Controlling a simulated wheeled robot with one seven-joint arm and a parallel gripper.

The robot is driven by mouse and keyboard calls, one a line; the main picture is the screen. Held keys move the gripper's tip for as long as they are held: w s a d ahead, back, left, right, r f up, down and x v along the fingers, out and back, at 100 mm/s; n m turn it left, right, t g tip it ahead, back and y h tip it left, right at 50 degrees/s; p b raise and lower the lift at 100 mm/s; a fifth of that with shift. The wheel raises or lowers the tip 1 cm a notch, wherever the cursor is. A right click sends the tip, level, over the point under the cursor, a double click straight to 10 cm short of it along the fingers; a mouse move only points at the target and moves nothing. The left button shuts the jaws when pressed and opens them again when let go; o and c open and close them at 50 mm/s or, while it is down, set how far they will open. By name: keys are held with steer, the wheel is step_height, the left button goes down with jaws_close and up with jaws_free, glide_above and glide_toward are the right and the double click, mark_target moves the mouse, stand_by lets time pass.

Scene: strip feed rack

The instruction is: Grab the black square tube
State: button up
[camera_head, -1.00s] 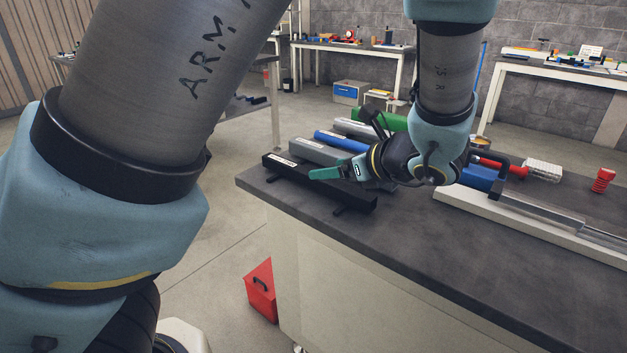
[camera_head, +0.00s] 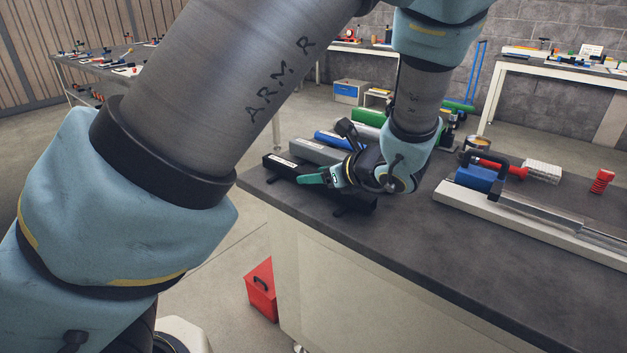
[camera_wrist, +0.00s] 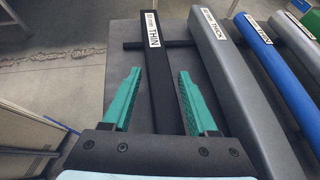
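The black square tube (camera_wrist: 165,88) lies on the dark workbench with a white label reading "THIN" at its far end. In the head view the black tube (camera_head: 280,165) is the front one of the row, partly hidden by my gripper. My gripper (camera_head: 306,179) has green fingers and hovers over the tube. In the wrist view my gripper (camera_wrist: 160,80) is open, with one finger on each side of the tube and a gap on both sides. Contact with the tube cannot be seen.
A grey tube (camera_wrist: 225,80) labelled "THICK" lies just right of the black one, with a blue tube (camera_wrist: 270,60) beyond it. A green tube (camera_head: 368,117) lies farther back. A blue clamp block (camera_head: 477,178) on a white rail stands to the right. The bench front is clear.

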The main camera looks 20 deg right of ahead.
jaws_close()
stand_by(0.6)
